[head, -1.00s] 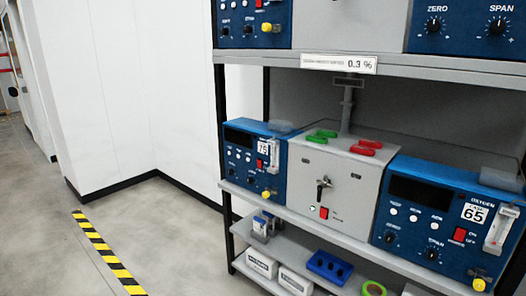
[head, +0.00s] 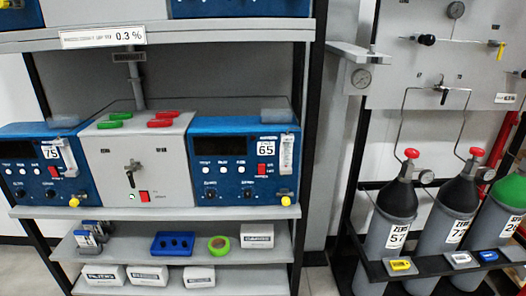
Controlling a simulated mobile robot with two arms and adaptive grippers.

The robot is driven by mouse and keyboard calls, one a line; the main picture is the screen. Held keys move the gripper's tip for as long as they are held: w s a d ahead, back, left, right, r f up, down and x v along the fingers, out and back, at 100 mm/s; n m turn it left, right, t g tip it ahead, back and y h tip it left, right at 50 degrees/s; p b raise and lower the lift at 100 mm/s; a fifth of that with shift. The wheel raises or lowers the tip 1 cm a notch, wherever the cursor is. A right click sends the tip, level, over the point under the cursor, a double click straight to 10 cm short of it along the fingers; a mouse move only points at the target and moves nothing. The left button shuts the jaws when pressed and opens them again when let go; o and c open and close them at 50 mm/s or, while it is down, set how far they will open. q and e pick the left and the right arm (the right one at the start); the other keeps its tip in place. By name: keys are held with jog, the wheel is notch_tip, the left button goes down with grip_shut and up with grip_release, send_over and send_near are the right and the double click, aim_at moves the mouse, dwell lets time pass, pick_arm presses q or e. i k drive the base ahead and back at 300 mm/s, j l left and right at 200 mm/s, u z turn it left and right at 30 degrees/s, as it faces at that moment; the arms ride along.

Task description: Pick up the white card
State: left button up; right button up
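Several white items could be the card, and I cannot tell which one is meant. A small white-framed piece (head: 461,258) lies on the black rail of the cylinder rack, between a yellow one (head: 400,265) and a blue one (head: 488,256). A white label reading 0.3 % (head: 103,37) is on the upper shelf edge. White number labels, 79 (head: 51,151) and 65 (head: 265,149), are on the two blue analysers. Neither of my grippers is in view.
A shelf rack (head: 160,213) holds the blue analysers and a grey unit (head: 140,160). Its lower shelves carry a blue holder (head: 172,244), green tape (head: 219,244) and white boxes (head: 149,275). Gas cylinders (head: 396,210) stand in a black rack at right, below a grey panel (head: 450,60).

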aim_at(84, 238)
jog(key=k+j+u, duration=0.15)
jog(key=j, duration=0.65)
jog(key=k+j+u, duration=0.2)
jog(key=j, duration=0.65)
jog(key=j+u, duration=0.15)
jog(key=j, duration=0.65)
